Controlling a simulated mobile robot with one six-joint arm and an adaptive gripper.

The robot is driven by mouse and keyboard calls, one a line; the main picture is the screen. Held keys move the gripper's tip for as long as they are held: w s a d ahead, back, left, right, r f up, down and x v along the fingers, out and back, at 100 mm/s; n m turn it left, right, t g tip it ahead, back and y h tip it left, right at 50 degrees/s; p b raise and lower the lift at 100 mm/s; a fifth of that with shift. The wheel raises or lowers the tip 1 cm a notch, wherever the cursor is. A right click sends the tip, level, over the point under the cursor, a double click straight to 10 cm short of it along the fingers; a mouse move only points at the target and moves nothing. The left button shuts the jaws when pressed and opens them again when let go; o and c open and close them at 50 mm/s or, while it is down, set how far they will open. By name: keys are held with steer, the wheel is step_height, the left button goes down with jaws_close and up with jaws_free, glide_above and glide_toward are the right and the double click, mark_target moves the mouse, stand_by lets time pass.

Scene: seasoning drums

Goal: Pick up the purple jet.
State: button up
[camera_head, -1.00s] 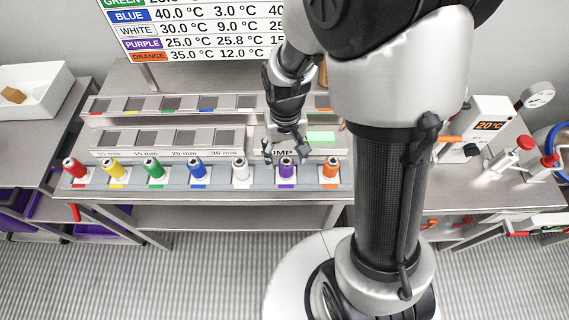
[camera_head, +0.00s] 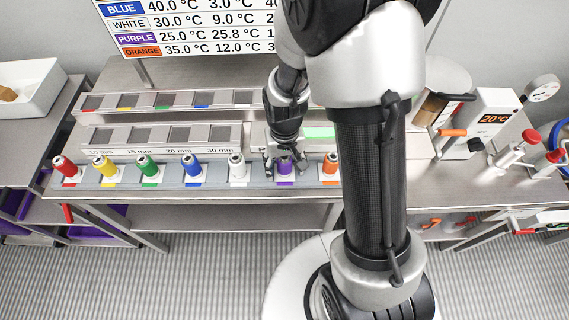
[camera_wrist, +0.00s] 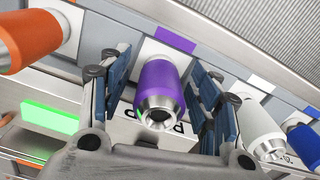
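The purple jet (camera_wrist: 160,88) is a purple cylinder with a silver nozzle. It stands in the front row on a white square pad in the wrist view, between my open fingers. My gripper (camera_wrist: 162,95) has one blue-padded finger on each side of it, with visible gaps. In the head view the purple jet (camera_head: 285,167) is partly covered by my gripper (camera_head: 284,165), which reaches down from above. The scale of the gap there is too small to tell.
The white jet (camera_wrist: 258,125) and blue jet (camera_wrist: 305,143) stand on one side, the orange jet (camera_wrist: 28,40) on the other. Red (camera_head: 64,166), yellow (camera_head: 104,168) and green (camera_head: 149,167) jets stand farther left. A lit green panel (camera_head: 318,132) lies behind.

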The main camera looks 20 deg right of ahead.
steer(key=c, duration=1.2)
steer(key=shift+c, duration=0.3)
steer(key=shift+r, duration=0.15)
